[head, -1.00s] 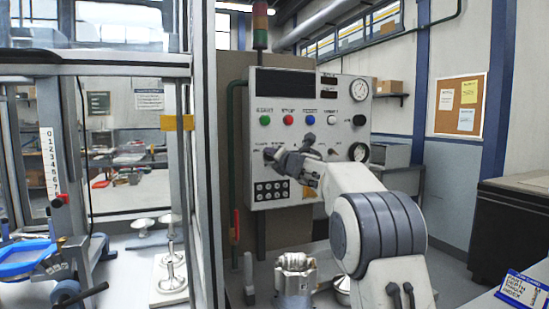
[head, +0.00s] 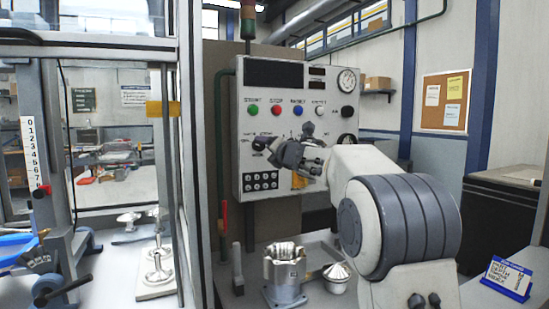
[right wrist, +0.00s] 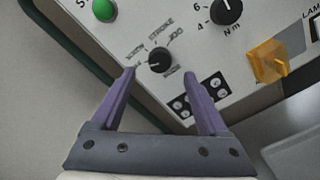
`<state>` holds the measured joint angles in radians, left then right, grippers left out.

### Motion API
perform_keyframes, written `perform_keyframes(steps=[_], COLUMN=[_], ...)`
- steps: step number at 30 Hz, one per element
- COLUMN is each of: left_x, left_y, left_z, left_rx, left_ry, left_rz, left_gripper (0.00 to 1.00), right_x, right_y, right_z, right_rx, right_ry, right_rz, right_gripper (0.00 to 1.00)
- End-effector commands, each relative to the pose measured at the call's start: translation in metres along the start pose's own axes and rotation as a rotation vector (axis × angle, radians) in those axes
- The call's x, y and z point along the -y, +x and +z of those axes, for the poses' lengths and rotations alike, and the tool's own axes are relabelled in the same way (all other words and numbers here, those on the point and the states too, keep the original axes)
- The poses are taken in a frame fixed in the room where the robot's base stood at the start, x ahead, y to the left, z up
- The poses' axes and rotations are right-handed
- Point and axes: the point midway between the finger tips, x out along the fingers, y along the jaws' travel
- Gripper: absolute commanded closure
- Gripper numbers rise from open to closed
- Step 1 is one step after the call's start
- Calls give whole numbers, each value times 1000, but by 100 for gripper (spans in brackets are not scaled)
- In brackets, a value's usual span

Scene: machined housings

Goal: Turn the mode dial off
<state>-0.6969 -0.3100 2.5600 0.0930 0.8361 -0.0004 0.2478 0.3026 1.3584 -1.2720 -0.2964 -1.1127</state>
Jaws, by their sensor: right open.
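The mode dial (right wrist: 159,60) is a small black knob on the light grey control panel (right wrist: 110,35), with printed labels such as STROKE and JOG around it. A pale mark shows on the knob, but I cannot tell its setting for sure. My right gripper (right wrist: 160,75) is open, its two purple fingers pointing at the panel with the dial between and just beyond the tips. I see no contact. In the head view, the dial (head: 260,143) shows just left of my right gripper (head: 276,147). My left gripper is not in view.
A torque dial (right wrist: 226,10), a green button (right wrist: 104,10), an orange cover (right wrist: 268,61) and black sockets (right wrist: 198,98) lie close to the dial. A machined housing (head: 285,272) stands on the bench below. A framed enclosure (head: 183,130) borders the left side.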

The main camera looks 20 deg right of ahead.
Motion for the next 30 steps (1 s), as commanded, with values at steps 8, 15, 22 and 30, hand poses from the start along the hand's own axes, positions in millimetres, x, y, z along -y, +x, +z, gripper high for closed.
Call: perform_keyframes(steps=[8, 15, 22, 30], left_x=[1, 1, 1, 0], left_y=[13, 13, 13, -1], left_z=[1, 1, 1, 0], left_rx=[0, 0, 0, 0], left_ry=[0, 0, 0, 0], left_rz=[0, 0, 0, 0], left_gripper=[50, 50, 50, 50], right_x=[1, 1, 0, -18], right_y=[-43, -50, -49, -53], right_z=[0, 0, 0, -29], right_rx=[0, -1, -1, -27], right_ry=[-1, -1, -1, 205], right_rz=[-1, -2, -1, -46], right_gripper=[22, 22, 22, 22])
